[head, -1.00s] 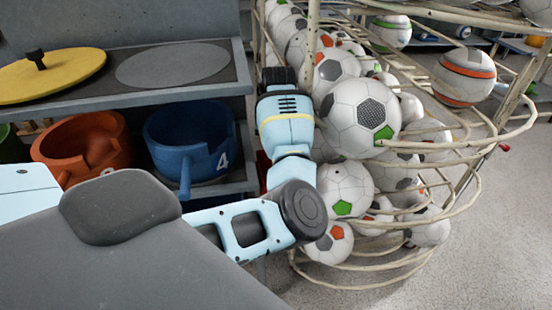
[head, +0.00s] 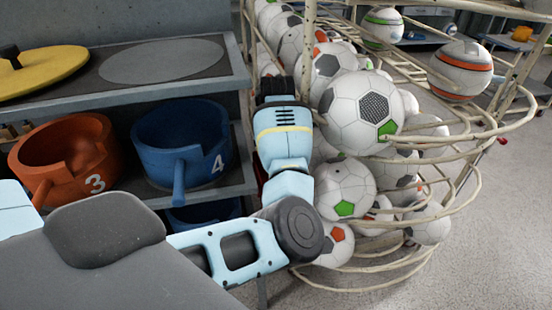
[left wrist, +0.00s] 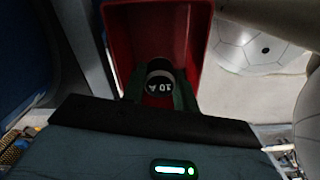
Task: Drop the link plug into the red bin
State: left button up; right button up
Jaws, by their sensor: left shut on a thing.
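The link plug (left wrist: 160,83), a dark round-ended piece marked "10 A", sits between the fingers of my left gripper (left wrist: 160,95) in the left wrist view. The gripper is shut on it. The red bin (left wrist: 200,35) lies just beyond the fingers, and its walls frame the plug. I cannot tell how deep the plug is relative to the rim. In the head view my left arm reaches down beside the ball rack, and its fingers and the plug are hidden. My right gripper is not in view.
A wire rack of footballs (head: 361,112) stands right of my arm. A shelf (head: 150,90) on the left holds an orange pot marked 3 (head: 62,150) and a blue pot marked 4 (head: 183,145). Grey floor (head: 480,240) is open at the lower right.

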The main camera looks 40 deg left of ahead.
pick_arm(q)
jog(key=shift+f, duration=0.6)
jog(key=o, duration=1)
jog(key=shift+c, duration=0.2)
